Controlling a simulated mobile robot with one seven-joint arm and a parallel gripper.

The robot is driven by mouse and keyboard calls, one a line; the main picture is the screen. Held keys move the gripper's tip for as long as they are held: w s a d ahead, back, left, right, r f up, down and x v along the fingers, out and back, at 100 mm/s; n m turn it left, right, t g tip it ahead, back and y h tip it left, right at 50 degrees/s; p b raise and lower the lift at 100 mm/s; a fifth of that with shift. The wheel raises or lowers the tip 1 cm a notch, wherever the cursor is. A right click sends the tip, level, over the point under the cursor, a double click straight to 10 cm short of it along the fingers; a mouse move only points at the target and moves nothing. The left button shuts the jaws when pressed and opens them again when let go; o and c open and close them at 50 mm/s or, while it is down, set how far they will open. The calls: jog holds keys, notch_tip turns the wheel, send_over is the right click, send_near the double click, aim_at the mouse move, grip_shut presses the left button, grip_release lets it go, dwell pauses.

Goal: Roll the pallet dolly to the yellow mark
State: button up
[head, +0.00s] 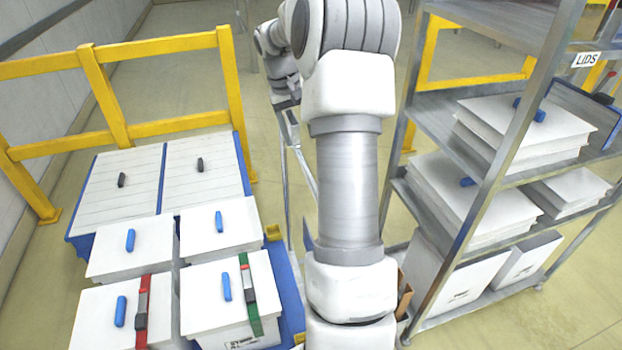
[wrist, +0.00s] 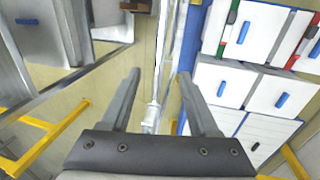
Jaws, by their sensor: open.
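The pallet dolly has a blue deck (head: 290,290) carrying several white lidded boxes (head: 225,285) with blue handles. Larger white boxes with black handles sit behind them. A thin metal upright (head: 293,165), apparently the dolly's handle, stands at its right side, partly hidden by my arm. My gripper (head: 289,112) is near the top of this upright. In the wrist view my gripper (wrist: 160,76) is open, and the metal upright (wrist: 155,100) shows between its fingers; I cannot tell how deep it lies. I cannot make out a yellow floor mark.
A metal shelf (head: 470,215) labelled LIDS holds white lids and boxes close on the right. Yellow railings (head: 160,45) stand behind the dolly at left, and another (head: 475,75) is behind the shelf. A wall runs along the left. Open floor (head: 190,20) lies beyond the left railing.

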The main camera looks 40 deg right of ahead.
jog(key=d+f, duration=0.1)
jog(key=f, duration=0.4)
jog(key=s+d+f, duration=0.1)
jog(key=f, duration=0.9)
jog(key=shift+s+d+f, duration=0.15)
jog(key=shift+d+f, duration=0.15)
jog(key=shift+d, duration=0.1)
grip_shut()
dwell(0.5)
